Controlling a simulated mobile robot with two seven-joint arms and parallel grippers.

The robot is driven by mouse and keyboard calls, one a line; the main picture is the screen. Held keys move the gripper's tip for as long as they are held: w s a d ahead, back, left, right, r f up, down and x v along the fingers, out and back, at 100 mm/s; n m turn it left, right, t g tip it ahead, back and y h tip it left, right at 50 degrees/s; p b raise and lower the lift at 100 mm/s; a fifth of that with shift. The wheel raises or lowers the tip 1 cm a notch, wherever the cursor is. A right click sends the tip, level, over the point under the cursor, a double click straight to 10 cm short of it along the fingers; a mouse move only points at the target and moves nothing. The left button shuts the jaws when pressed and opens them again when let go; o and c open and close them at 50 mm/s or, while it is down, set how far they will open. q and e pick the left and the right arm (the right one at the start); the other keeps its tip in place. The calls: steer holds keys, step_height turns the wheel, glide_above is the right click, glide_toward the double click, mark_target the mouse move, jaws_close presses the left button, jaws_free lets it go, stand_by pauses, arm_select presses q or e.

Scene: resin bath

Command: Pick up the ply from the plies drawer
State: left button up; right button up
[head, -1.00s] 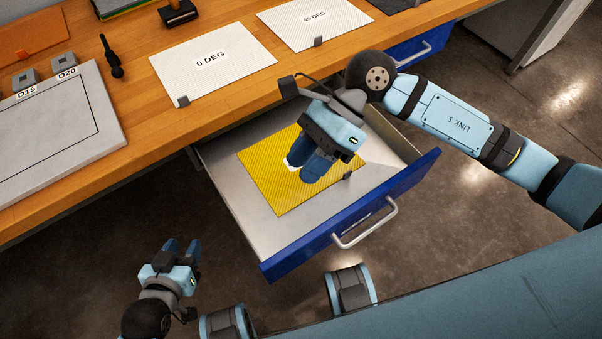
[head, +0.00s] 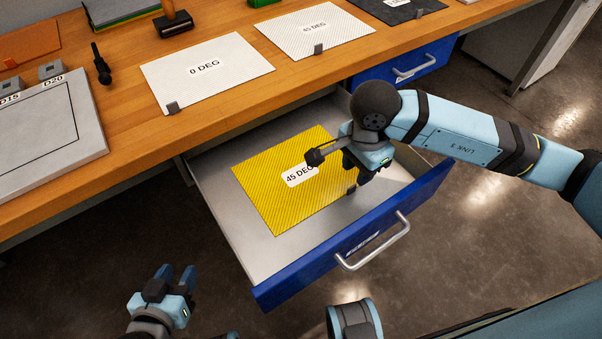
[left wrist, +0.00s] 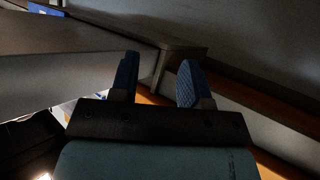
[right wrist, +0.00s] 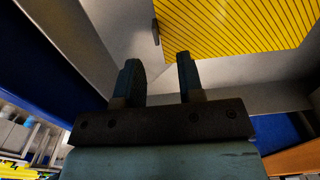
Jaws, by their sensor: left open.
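The yellow striped ply (head: 265,200), labelled "45 DEG", lies flat in the open plies drawer (head: 250,262). A small dark tab (head: 351,189) sits at its right edge. My right gripper (head: 366,175) is over the right part of the drawer, beside the tab, and hides a little of the ply's right side. In the right wrist view, its fingers (right wrist: 160,65) are apart and empty, with the ply (right wrist: 240,22) and the tab (right wrist: 156,33) ahead of them. My left gripper (head: 177,272) is open and empty, in front of the drawer at the lower left.
The wooden bench (head: 125,75) runs behind the drawer. It holds a white "0 DEG" sheet (head: 205,85), a white "45 DEG" sheet (head: 315,40) and a grey plate (head: 45,125). The drawer's blue front (head: 310,277) has a metal handle (head: 375,243). Another blue drawer (head: 405,62) is closed.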

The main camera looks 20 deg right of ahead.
mark_target(353, 186)
steer(key=f, duration=0.2)
steer(key=f+b, duration=0.1)
steer(key=f, duration=0.1)
steer(key=shift+s+a, duration=0.3)
steer(key=shift+a, duration=0.05)
steer(key=shift+f, duration=0.6)
jaws_close()
arm_select(q)
steer(key=shift+w+d+r+t+h, duration=0.2)
steer(key=shift+w+d+r+t, duration=0.05)
steer(key=shift+r, duration=0.25)
steer(key=shift+w+d+r+t+h, duration=0.2)
steer(key=shift+w+r+t, duration=0.05)
steer(key=shift+r, duration=0.2)
